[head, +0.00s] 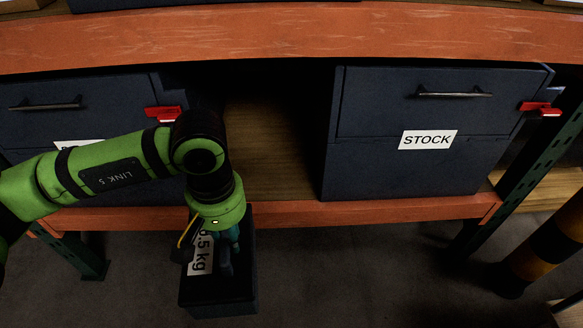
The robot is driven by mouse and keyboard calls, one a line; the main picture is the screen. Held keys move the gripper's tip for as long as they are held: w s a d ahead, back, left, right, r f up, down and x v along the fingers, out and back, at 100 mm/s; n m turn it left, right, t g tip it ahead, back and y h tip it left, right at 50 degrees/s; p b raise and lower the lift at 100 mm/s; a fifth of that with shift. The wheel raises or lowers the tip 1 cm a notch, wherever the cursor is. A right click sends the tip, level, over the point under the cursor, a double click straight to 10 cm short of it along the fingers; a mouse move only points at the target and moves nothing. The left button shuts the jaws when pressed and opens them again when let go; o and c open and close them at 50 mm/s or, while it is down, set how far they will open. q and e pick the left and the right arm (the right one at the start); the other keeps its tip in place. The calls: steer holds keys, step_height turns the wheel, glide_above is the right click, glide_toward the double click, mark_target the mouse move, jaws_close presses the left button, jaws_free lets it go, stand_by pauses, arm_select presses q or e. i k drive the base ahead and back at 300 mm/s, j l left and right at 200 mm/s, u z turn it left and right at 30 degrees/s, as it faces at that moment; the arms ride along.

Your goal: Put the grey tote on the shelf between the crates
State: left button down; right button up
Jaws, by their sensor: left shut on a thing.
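The grey tote (241,290) is a dark open box with a white label reading ".5 kg", its first part hidden. It hangs in front of and below the shelf's orange front edge. My left gripper (228,262) reaches down into the tote and is shut on it; the fingertips are dark and partly hidden. The shelf (265,150) has a bare wooden board in the gap between two dark blue crates. The right crate (400,165) carries a "STOCK" label. The left crate (80,105) is partly covered by my left arm. My right gripper is out of view.
An orange beam (300,35) crosses above the gap. Red clips (541,108) stick out beside the crates. A green upright (545,165) and a yellow-black post (550,245) stand at the right. The gap is free, its back in shadow.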

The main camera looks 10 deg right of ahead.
mark_target(268, 182)
steer(key=i+l, duration=0.1)
steer(key=l, duration=0.35)
steer(key=i+l, duration=0.1)
steer(key=l, duration=0.35)
steer(key=i+l, duration=0.1)
steer(key=l, duration=0.35)
